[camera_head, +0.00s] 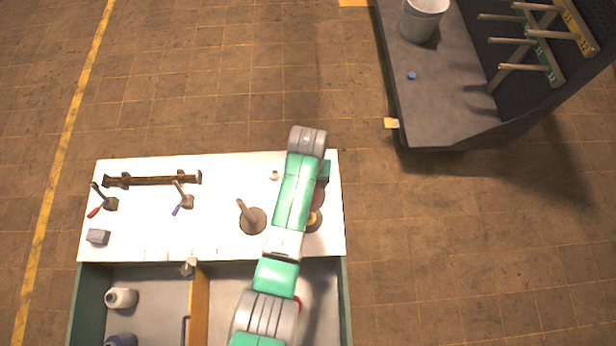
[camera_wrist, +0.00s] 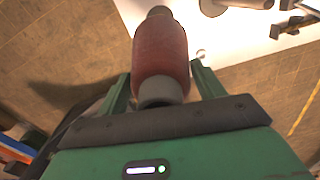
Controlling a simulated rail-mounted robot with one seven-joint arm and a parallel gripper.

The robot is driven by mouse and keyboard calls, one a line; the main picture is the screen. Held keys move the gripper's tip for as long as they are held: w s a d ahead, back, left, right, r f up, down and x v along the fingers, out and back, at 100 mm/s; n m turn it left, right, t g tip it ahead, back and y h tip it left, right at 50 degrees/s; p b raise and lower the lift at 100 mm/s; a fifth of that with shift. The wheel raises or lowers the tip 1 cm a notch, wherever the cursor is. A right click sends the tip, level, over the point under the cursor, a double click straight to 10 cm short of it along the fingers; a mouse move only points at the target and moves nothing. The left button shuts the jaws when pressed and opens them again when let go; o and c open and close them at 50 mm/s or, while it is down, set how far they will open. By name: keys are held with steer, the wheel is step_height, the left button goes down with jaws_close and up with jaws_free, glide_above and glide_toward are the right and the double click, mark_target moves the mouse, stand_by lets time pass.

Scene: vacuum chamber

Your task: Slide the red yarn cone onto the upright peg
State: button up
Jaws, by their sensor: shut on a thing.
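The red yarn cone (camera_wrist: 160,52) sits between the two green fingers of my gripper (camera_wrist: 161,88) in the wrist view, with a grey end toward me and a darker narrow tip at the far end. My gripper is shut on it. In the head view a red patch of the cone (camera_head: 318,196) shows beside my arm, which hides most of it. The upright peg (camera_head: 246,210) stands on a round brown base (camera_head: 254,224) on the white tabletop, left of my arm and apart from the cone. The base also shows at the top of the wrist view (camera_wrist: 212,6).
The white tabletop (camera_head: 225,180) holds a dark rack (camera_head: 152,180), two small tool stands (camera_head: 110,203) (camera_head: 187,202), a grey block (camera_head: 97,237) and a small pale round object (camera_head: 274,175). A dark bench with a bucket (camera_head: 420,20) stands upper right.

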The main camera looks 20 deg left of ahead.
stand_by(0.8)
steer(key=shift+f+b, duration=1.7)
steer(key=shift+f, duration=0.8)
steer(key=shift+r+p, duration=0.1)
steer(key=shift+p, duration=0.35)
steer(key=shift+f+b, duration=2)
steer(key=shift+f, duration=0.65)
stand_by(0.5)
